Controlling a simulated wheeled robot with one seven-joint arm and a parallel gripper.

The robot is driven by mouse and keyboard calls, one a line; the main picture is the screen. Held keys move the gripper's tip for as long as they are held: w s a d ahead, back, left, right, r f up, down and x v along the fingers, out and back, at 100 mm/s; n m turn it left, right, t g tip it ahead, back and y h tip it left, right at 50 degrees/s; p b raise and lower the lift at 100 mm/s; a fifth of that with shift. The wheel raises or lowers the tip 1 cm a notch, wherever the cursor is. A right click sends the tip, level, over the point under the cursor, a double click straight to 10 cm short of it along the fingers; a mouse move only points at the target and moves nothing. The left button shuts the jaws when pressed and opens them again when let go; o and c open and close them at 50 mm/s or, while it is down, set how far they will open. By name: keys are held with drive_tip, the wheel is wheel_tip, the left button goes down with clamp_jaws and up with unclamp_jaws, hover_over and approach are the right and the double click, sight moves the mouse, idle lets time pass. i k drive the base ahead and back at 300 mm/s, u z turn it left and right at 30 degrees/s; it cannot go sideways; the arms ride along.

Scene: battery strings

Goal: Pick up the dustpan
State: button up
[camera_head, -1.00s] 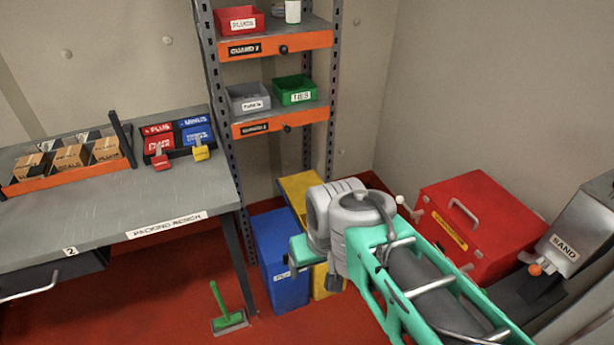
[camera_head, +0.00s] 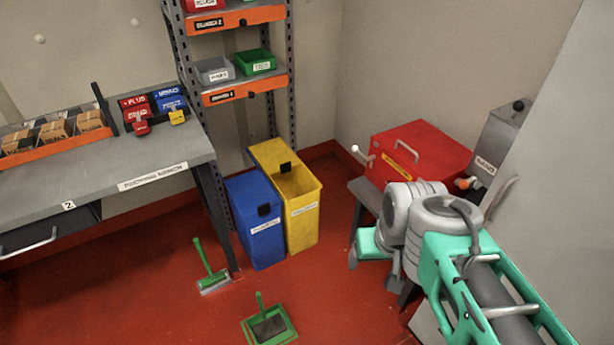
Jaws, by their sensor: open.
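The green dustpan (camera_head: 270,330) lies on the red floor at the bottom middle of the head view. Its handle stands up at its back edge and its tray is dark inside. My gripper (camera_head: 374,262) is at the end of my folded arm, to the right of the dustpan and higher in the picture. It is open and nothing shows in it. It is clearly apart from the dustpan, and part of it is hidden by my own arm.
A green-handled brush (camera_head: 209,270) is on the floor by the workbench (camera_head: 110,196) leg. A blue bin (camera_head: 255,222) and a yellow bin (camera_head: 302,215) stand behind the dustpan. A red box (camera_head: 420,150) sits on a low stand at right. The floor around the dustpan looks clear.

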sight(271, 326)
drive_tip(key=u, duration=0.4)
drive_tip(key=i, duration=1.05)
drive_tip(key=z, duration=0.15)
drive_tip(key=k, duration=0.5)
drive_tip(key=z, duration=1.5)
drive_tip(key=k, duration=0.7)
drive_tip(key=u, duration=1.6)
drive_tip(key=k, duration=0.2)
drive_tip(key=u, duration=0.1)
